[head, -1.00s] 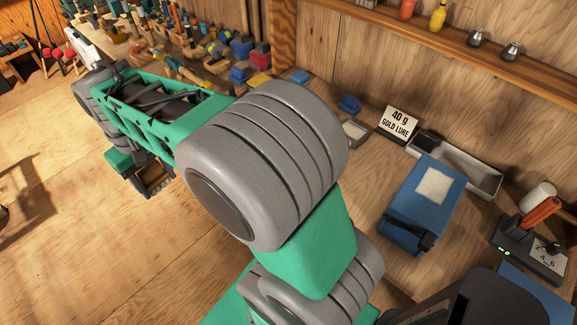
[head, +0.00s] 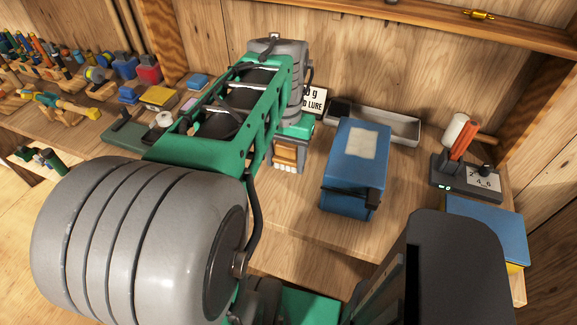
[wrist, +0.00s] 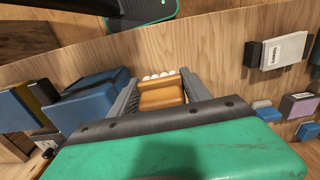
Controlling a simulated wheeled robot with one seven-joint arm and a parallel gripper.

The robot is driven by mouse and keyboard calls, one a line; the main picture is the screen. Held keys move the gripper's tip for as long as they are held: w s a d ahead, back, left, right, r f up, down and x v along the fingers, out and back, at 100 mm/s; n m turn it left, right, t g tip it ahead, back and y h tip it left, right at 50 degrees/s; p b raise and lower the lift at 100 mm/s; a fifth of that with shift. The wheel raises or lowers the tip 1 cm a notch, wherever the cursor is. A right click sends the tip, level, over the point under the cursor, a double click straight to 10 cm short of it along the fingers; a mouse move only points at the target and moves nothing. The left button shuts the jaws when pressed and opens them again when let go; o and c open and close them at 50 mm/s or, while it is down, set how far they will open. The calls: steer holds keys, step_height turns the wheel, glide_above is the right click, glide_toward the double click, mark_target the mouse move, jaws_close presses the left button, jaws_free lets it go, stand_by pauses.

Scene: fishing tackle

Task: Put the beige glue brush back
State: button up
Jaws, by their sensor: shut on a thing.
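My gripper (head: 287,152) hangs over the bench, left of the blue box, in the head view. It is shut on a tan-orange, block-like piece with a row of white tips, which I take for the beige glue brush (head: 286,156). In the wrist view the brush (wrist: 162,97) sits between the two grey fingers of my gripper (wrist: 160,92), white tips pointing away from the palm. It appears held above the wood, apart from other things. Its lower end is hard to make out. I cannot tell which spot is the brush's place.
A blue box (head: 342,190) with a pale top patch stands close right of my gripper. Behind are a grey tray (head: 390,125) and a "LURE" sign (head: 316,100), partly hidden by my arm. A scale (head: 468,178) stands right. Tools crowd the left. Bare bench lies before the blue box.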

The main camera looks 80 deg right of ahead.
steer(key=shift+s+d+f, duration=0.15)
steer(key=shift+s, duration=0.3)
steer(key=w+d+f+p, duration=0.1)
steer(key=d+f, duration=0.2)
steer(key=d, duration=0.1)
steer(key=w+d+f+p, duration=0.1)
steer(key=d+f, duration=0.2)
steer(key=d, duration=0.1)
steer(key=w+d+f+p, duration=0.1)
steer(key=d+f, duration=0.2)
steer(key=d, duration=0.2)
steer(key=shift+w+f, duration=0.15)
steer(key=shift+w, duration=0.1)
step_height(320, 180, down, 3)
steer(key=shift+d+f+p, duration=0.1)
steer(key=shift+f+p, duration=0.1)
steer(key=shift+p, duration=0.25)
steer(key=shift+f, duration=0.1)
steer(key=shift+f, duration=0.2)
steer(key=o, duration=1.3)
steer(key=shift+r, duration=0.1)
